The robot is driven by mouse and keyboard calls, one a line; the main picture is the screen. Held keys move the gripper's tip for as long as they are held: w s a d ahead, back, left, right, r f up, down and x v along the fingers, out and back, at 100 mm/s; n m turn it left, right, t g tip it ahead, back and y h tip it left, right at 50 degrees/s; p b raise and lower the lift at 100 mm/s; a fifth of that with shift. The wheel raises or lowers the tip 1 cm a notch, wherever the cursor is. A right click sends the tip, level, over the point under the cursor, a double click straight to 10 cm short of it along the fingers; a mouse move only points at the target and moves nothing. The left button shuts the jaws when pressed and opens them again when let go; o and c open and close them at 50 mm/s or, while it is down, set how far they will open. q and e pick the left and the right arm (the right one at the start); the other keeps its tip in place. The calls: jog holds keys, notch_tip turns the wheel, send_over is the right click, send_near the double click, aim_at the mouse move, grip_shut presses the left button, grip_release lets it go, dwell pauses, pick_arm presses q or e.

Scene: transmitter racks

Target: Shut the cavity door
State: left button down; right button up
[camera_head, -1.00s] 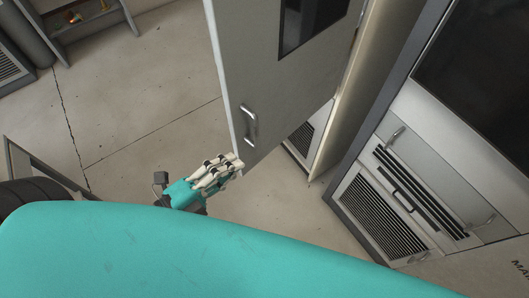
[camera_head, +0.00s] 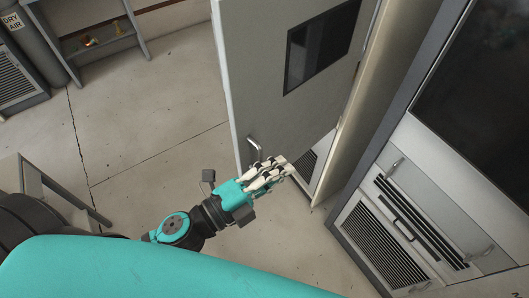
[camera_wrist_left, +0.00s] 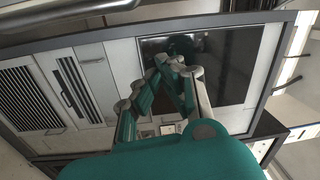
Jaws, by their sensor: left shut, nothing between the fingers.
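The cavity door (camera_head: 262,100) is a tall grey panel with a dark window and a metal handle (camera_head: 254,150) low near its left edge. It stands open, swung out from the cabinet (camera_head: 352,120). My left gripper (camera_head: 286,166) is shut and empty. In the head view it lies over the door's lower end, just right of and below the handle, and hides the door's bottom corner. I cannot tell whether it touches the door. In the left wrist view my gripper's closed fingers (camera_wrist_left: 176,68) point toward a dark-panelled rack. My right gripper is not in view.
A rack with a dark panel (camera_head: 480,90), vents and handles stands at the right. A shelf unit (camera_head: 95,42) is at the upper left, and a grey frame (camera_head: 62,192) stands at the lower left. The concrete floor (camera_head: 160,110) left of the door is clear.

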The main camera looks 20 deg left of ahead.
pick_arm(q)
jog(key=shift+w+a+f, duration=0.1)
jog(key=shift+w+a, duration=0.15)
jog(key=shift+a, duration=0.35)
jog(key=shift+w+a+f, duration=0.15)
jog(key=shift+w+a, duration=0.15)
jog(key=shift+a, duration=0.25)
jog(key=shift+w+a+f, duration=0.1)
jog(key=shift+w+a, duration=0.15)
jog(key=shift+a, duration=0.35)
